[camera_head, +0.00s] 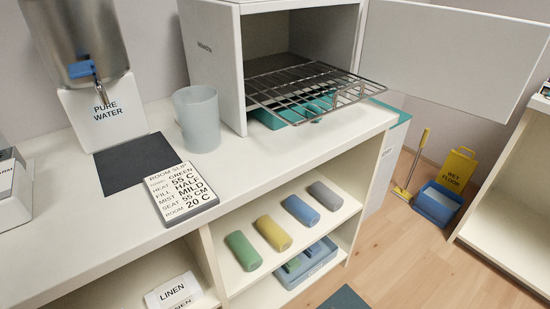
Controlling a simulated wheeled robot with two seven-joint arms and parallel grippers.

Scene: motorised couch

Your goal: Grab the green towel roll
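The green towel roll (243,251) lies on the upper shelf under the counter, at the left end of a row of rolls. A yellow roll (273,233), a blue roll (301,210) and a grey roll (325,196) lie to its right, apart from each other. A room slip (178,192) on the counter reads towel green, though the small word is hard to read. Neither of my grippers is in view.
An open white cabinet (215,62) with a pulled-out wire rack (315,88) stands on the counter (245,165). A water dispenser (75,45) and a cup (198,118) are to its left. A bin (305,262) sits below the rolls. A wet floor sign (458,167) stands right.

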